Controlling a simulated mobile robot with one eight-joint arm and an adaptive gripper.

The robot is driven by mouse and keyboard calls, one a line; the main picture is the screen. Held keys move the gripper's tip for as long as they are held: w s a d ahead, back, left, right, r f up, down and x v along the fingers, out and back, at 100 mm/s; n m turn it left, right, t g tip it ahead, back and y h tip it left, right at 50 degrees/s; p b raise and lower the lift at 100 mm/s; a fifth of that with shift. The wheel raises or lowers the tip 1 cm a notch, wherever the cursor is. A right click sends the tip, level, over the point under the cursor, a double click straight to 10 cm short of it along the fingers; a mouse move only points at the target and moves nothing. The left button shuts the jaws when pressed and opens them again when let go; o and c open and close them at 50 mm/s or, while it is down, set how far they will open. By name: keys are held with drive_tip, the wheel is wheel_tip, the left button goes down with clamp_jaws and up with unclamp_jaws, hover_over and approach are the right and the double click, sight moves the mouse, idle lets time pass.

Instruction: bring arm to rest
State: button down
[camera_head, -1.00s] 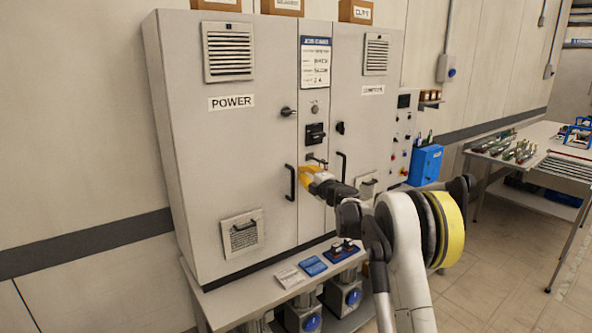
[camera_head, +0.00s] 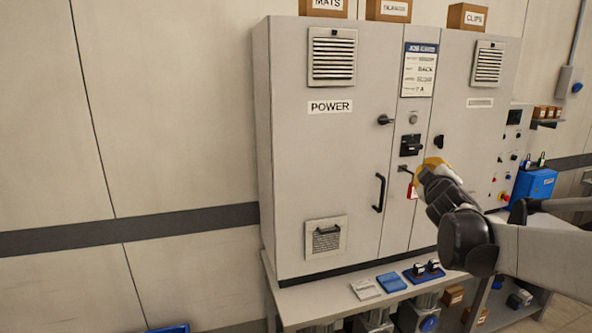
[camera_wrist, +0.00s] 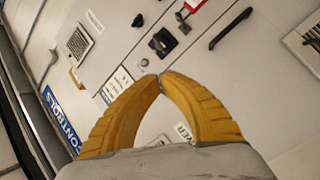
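My gripper (camera_head: 433,165) has yellow fingers and is in front of the grey cabinet's (camera_head: 290,200) narrow middle panel. In the wrist view my gripper (camera_wrist: 160,79) has its two fingertips together with nothing seen between them. A red tag (camera_head: 411,191) hangs at a small dark handle or key on the panel, just left of the gripper. The red tag also shows at the top of the wrist view (camera_wrist: 196,4), apart from the fingers. My arm reaches in from the right of the head view.
Cabinet doors have black handles (camera_head: 379,192) and switches (camera_head: 411,145). Below is a bench (camera_head: 300,313) with a blue pad (camera_head: 391,283) and small parts. A blue box (camera_head: 535,184) stands at the right. Boxes (camera_head: 468,17) sit on top. The left wall side is clear.

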drive_tip(key=s+a+f+m+g+y, duration=0.1)
drive_tip(key=s+a+f, duration=0.4)
drive_tip(key=s, duration=0.7)
drive_tip(key=s+a+f+m+g+y, duration=0.1)
drive_tip(key=s+a+f+m+g, duration=0.3)
drive_tip(key=s+f, duration=0.5)
drive_tip(key=s+a+f+m+g+y, duration=0.2)
drive_tip(key=s+a+f+g, duration=0.3)
drive_tip(key=s, duration=1.2)
wheel_tip(320, 180, down, 2)
drive_tip(key=shift+a+f+m, duration=0.25)
drive_tip(key=shift+a+m, duration=0.35)
drive_tip(key=shift+a, duration=0.2)
